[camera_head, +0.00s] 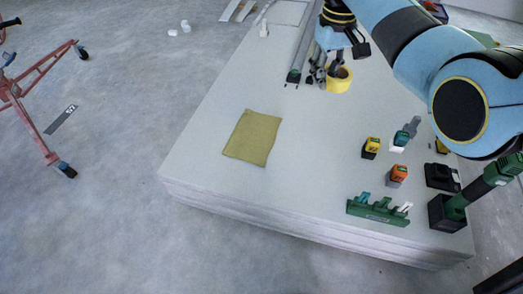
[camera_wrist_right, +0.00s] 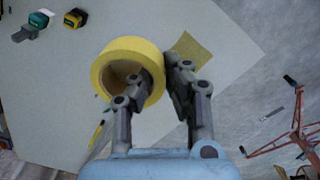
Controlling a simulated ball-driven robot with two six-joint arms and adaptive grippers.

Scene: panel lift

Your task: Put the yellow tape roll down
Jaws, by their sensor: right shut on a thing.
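The yellow tape roll (camera_head: 339,84) is at the far part of the pale panel stack (camera_head: 300,185) in the head view. My right gripper (camera_head: 332,66) is shut on the roll's wall. In the right wrist view the roll (camera_wrist_right: 105,72) shows large, with one finger of the gripper (camera_wrist_right: 168,75) inside its ring and the other outside. I cannot tell whether the roll touches the panel or hangs just above it. My left gripper is in neither view.
A flat olive-yellow sheet (camera_head: 252,138) lies left of centre on the panel. Long grey bars (camera_head: 303,45) lie just left of the roll. Yellow (camera_head: 371,146) and orange (camera_head: 397,174) tools and a green rack (camera_head: 379,210) stand at the near right. A red wheeled frame (camera_head: 28,95) stands at left.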

